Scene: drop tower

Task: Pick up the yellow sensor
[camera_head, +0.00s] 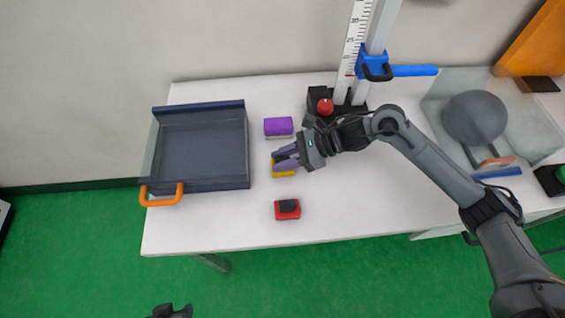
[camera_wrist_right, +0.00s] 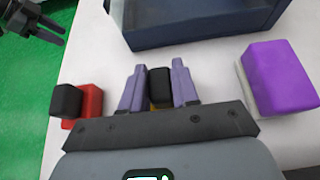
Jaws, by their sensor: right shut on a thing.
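The yellow sensor (camera_head: 284,174) lies on the white table, right of the dark blue tray, partly hidden under my right gripper. My right gripper (camera_head: 285,158) has its purple fingers down at the sensor. In the right wrist view the sensor's black part (camera_wrist_right: 159,88) sits between the two fingers (camera_wrist_right: 157,85), with a little yellow below it. The right gripper is shut on the sensor. I cannot tell if the sensor is clear of the table. My left gripper (camera_wrist_right: 52,28) shows at the upper left of the wrist view, apart and empty, its two fingers separated.
A purple block (camera_head: 278,127) lies just behind the sensor, a red block with a black top (camera_head: 287,210) in front. The blue tray (camera_head: 249,160) with orange handle (camera_head: 162,198) is left. The drop tower (camera_head: 355,60) stands behind; a clear bin (camera_head: 535,130) is right.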

